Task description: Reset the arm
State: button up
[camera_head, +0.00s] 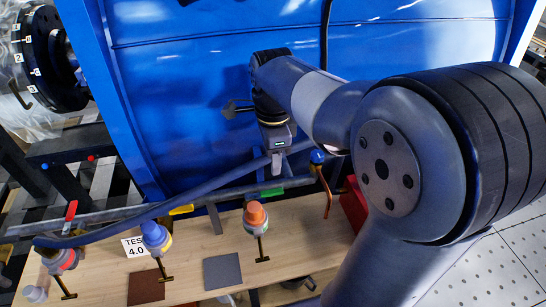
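My arm reaches from the lower right across the view toward the blue motor housing (200,90). My gripper (277,163) points down in front of the housing, above the pipes and the wooden bench (310,235). Its fingers are small and partly hidden by the gripper body, so I cannot tell whether they are open or shut. I see no object clearly held in it.
A blue hose (150,212) and metal pipes cross just below the gripper. Orange-topped (255,215), blue-topped (154,236) and red (62,260) fittings stand along the bench.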

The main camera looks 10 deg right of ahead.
aim_at(273, 191)
notch_tip(273, 191, down, 11)
jog(key=shift+r, duration=0.1)
dwell(0.5)
notch_tip(273, 191, up, 11)
notch_tip(273, 191, down, 10)
jog(key=shift+s+f, duration=0.1)
jog(key=shift+f, duration=0.15)
jog(key=shift+w+f, duration=0.2)
jog(key=shift+f, duration=0.15)
jog(key=shift+w+r+n, duration=0.1)
jog(key=shift+w+n, duration=0.4)
jog(key=shift+n, duration=0.7)
